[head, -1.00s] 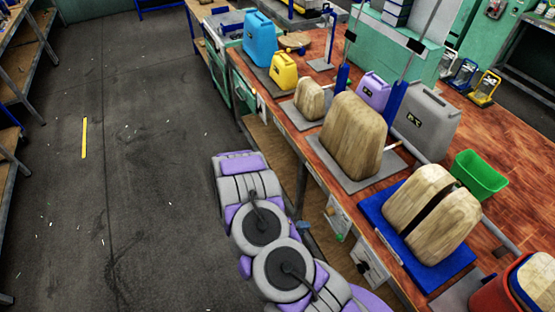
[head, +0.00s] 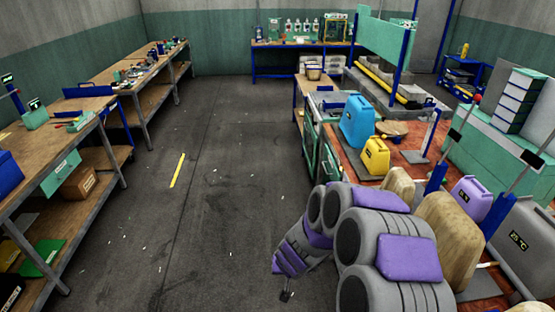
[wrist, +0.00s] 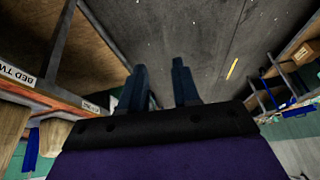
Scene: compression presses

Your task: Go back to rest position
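My gripper (wrist: 158,66) shows in the wrist view with its two dark fingers apart and nothing between them. It points over the open grey floor (wrist: 205,30), beside the workbench edge (wrist: 45,88). In the head view my grey and purple arm is folded in the lower middle. It stands in front of the near part of the red-brown workbench (head: 345,172) and hides some of it. The gripper's fingers are too small to read there.
Wooden shelving (head: 62,172) stands at the left. The floor aisle (head: 215,150) between is clear.

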